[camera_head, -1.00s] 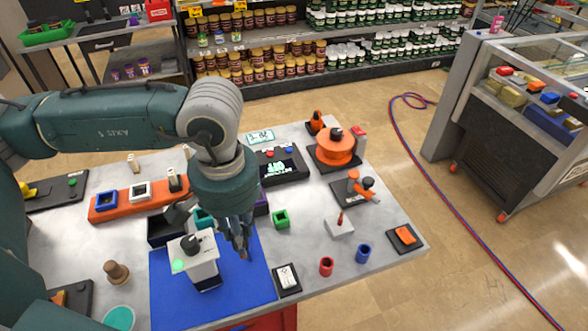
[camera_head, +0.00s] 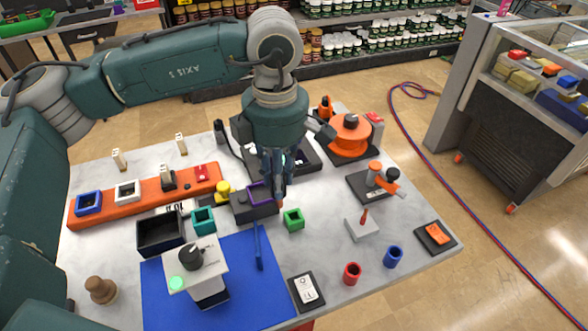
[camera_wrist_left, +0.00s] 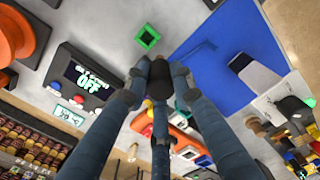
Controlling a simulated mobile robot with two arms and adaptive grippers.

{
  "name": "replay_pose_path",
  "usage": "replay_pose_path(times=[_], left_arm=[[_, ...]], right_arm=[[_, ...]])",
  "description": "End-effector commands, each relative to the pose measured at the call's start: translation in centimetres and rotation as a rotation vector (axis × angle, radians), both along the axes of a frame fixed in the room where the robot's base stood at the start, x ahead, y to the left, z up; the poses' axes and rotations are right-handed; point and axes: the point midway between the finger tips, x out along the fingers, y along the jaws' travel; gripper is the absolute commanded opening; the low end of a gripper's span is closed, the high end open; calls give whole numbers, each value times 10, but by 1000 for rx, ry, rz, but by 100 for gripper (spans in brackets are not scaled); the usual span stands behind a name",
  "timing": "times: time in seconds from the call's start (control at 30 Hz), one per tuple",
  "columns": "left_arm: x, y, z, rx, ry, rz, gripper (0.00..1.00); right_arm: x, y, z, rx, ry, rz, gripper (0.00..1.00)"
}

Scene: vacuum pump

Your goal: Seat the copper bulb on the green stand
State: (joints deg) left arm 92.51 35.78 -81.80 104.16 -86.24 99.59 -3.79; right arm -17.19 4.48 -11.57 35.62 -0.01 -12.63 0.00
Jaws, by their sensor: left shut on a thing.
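The green stand (camera_head: 293,219) is a small square holder with an open top on the grey table, right of the blue mat; nothing shows in it. It also shows near the top of the left wrist view (camera_wrist_left: 147,37). My left gripper (camera_head: 277,195) points down just behind and left of the green stand. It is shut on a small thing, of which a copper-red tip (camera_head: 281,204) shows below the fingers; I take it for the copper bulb. In the wrist view the fingers hide most of it. My right gripper is not in view.
A purple holder (camera_head: 256,187) is close behind the gripper, and a teal one (camera_head: 203,220) stands further left. A white device (camera_head: 197,266) and a thin blue stick (camera_head: 258,246) are on the blue mat (camera_head: 240,300). Red (camera_head: 352,274) and blue (camera_head: 393,257) cups stand at the front right.

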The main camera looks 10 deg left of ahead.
Motion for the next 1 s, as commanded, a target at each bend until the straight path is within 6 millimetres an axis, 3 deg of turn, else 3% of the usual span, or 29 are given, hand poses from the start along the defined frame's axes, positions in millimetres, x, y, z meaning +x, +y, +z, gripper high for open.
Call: replay_pose_path(times=[0.13,0.33,0.67,1.0], left_arm=[[13,-16,6,-9,4,347,0],[21,-25,11,-11,10,606,0],[22,-26,1,-11,11,655,0],[21,-26,-31,-11,12,654,0]], right_arm=[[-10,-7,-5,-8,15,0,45],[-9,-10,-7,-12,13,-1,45],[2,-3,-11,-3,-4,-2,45],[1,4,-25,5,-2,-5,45]])
